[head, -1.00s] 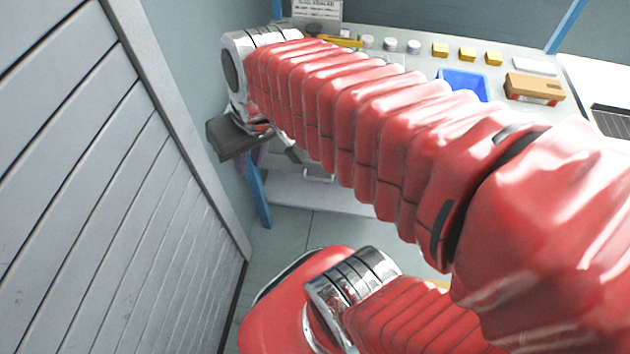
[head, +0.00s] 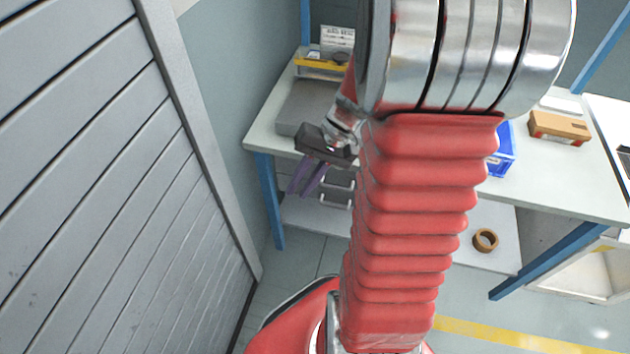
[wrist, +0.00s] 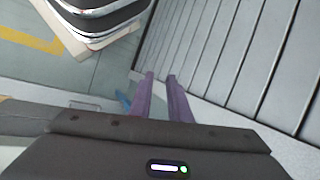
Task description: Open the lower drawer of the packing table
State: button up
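The packing table (head: 268,137) has a pale top and blue legs. Under its left part is a grey drawer unit, partly hidden by my arm. The upper drawer (head: 341,180) and the lower drawer (head: 338,198) have pale handles and both look closed. My gripper (head: 304,192) hangs in front of the table, left of the drawers in the head view, pointing down. In the wrist view its two purple fingers (wrist: 160,77) are apart with nothing between them. A thin handle (wrist: 84,103) shows left of the fingers there; I cannot tell which drawer it belongs to.
A slatted grey shutter wall (head: 110,160) stands close on the left. The table bears a grey box (head: 306,106), a blue bin (head: 502,152) and a cardboard box (head: 559,128). A tape roll (head: 485,240) lies on the lower shelf. Open floor shows between wall and table.

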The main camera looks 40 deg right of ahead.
jog(key=s+d+f+m+t+y, duration=0.2)
jog(key=d+f+m+t+y, duration=0.4)
jog(key=d+f, duration=0.65)
jog(key=m+t+h, duration=0.7)
jog(key=m+t, duration=0.1)
send_near(332, 206)
jog(key=shift+f+v, duration=0.35)
jog(key=shift+v, duration=1.45)
jog(key=shift+d+r, duration=0.15)
jog(key=shift+r, duration=0.1)
jog(key=shift+x, duration=6.9)
jog(key=shift+f, duration=0.2)
jog(key=shift+c, duration=0.4)
